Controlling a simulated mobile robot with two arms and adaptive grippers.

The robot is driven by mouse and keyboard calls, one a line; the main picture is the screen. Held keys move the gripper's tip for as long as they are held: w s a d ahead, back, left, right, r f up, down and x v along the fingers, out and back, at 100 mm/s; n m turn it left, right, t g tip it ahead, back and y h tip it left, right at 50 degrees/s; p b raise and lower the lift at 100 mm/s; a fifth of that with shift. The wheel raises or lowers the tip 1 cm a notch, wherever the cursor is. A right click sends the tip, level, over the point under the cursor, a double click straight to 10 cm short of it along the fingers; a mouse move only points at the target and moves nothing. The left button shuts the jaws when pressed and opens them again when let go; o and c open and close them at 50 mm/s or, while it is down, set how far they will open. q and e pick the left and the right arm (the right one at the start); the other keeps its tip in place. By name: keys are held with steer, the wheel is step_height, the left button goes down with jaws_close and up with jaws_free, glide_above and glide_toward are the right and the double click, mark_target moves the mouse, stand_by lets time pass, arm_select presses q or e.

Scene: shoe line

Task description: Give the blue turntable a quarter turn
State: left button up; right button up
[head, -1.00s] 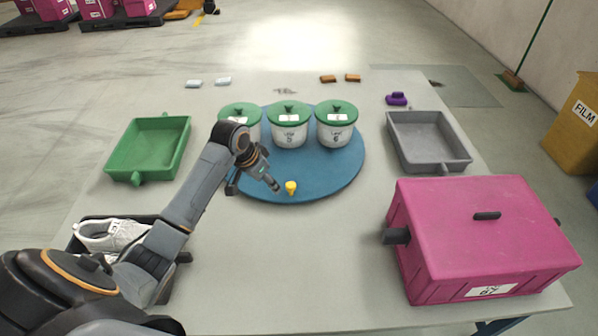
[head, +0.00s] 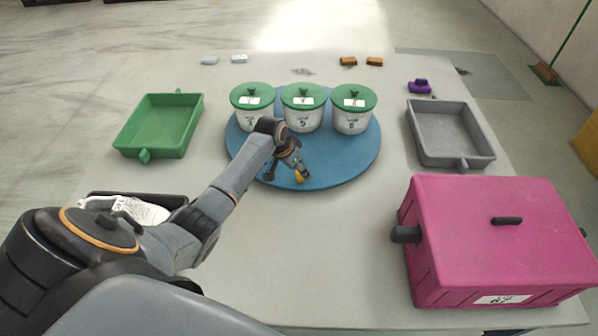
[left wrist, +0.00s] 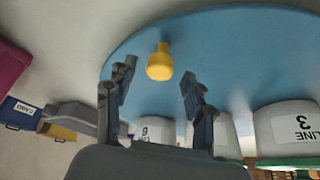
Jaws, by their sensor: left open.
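The blue turntable (head: 340,172) is a round disc on the grey table, also seen in the left wrist view (left wrist: 225,50). Three white tubs with green lids (head: 302,108) stand along its far side. A yellow knob (head: 299,178) sits near its front edge. My left gripper (head: 285,174) is over the front part of the disc, close to the knob. In the left wrist view the yellow knob (left wrist: 159,62) shows between the two spread fingertips, and neither finger appears to touch it. My right gripper is not in view.
A green tray (head: 158,125) is on the left and a grey tray (head: 450,133) on the right. A pink box (head: 500,235) fills the front right. A white shoe (head: 138,210) lies in a dark tray beside my left arm. The table centre front is clear.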

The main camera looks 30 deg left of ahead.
arm_select(q)
steer(key=shift+w+f, duration=0.2)
steer(key=shift+f, duration=0.3)
steer(key=shift+w+f, duration=0.1)
steer(key=shift+f, duration=0.1)
steer(key=shift+d+f, duration=0.1)
steer(key=shift+c, duration=0.2)
steer(key=c, duration=1.1)
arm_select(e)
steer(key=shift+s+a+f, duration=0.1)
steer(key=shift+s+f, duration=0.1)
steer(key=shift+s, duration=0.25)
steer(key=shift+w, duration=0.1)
